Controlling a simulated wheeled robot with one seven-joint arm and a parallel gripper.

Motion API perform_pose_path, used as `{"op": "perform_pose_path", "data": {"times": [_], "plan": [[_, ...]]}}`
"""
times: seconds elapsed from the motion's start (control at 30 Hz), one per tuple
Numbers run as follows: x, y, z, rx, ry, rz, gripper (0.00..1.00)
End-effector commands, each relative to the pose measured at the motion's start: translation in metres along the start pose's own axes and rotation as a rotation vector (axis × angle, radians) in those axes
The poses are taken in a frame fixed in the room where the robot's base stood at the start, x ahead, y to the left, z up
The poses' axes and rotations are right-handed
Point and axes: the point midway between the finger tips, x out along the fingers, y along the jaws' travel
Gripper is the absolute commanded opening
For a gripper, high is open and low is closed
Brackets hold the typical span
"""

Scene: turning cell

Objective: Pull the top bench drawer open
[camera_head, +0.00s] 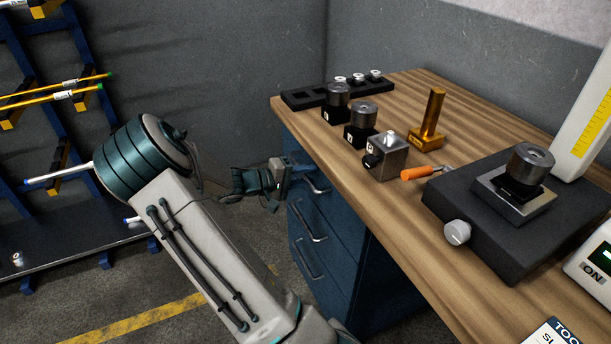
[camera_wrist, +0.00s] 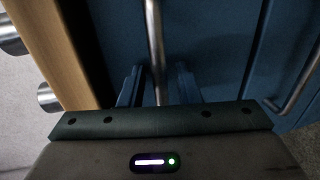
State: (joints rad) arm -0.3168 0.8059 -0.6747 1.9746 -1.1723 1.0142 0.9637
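The top bench drawer (camera_head: 336,207) is the uppermost blue front under the bench and looks closed. Its metal bar handle (camera_head: 318,187) shows just right of my gripper (camera_head: 285,180) in the head view. The fingers stand apart, with a small gap on each side of the bar. I cannot tell how far the fingertips reach past the bar; the gripper body hides its lower end.
Two lower drawers have similar handles (camera_head: 307,222). The wooden bench top (camera_head: 440,235) overhangs close above my gripper and carries gauge blocks, a brass stand (camera_head: 430,120) and a black fixture (camera_head: 500,225). A blue bar rack (camera_head: 60,150) stands left. The floor before the drawers is clear.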

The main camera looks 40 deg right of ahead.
Motion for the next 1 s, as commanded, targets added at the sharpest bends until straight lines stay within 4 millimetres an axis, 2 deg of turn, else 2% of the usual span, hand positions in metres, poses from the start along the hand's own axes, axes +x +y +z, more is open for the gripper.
{"op": "perform_pose_path", "data": {"times": [0.07,0.17,0.2,0.37,0.57,0.77,1.0], "plan": [[0.000,0.000,0.000,0.000,0.000,0.000,0.30],[0.000,0.000,0.000,0.000,0.000,0.000,0.02],[0.000,0.000,0.000,0.000,0.000,0.000,0.00],[0.001,0.000,0.000,0.000,0.000,0.000,0.00],[-0.012,-0.002,-0.001,0.000,0.003,-0.001,0.00],[-0.047,-0.009,-0.001,0.000,0.007,-0.001,0.00],[-0.106,-0.022,-0.001,0.000,0.001,-0.002,0.00]]}}
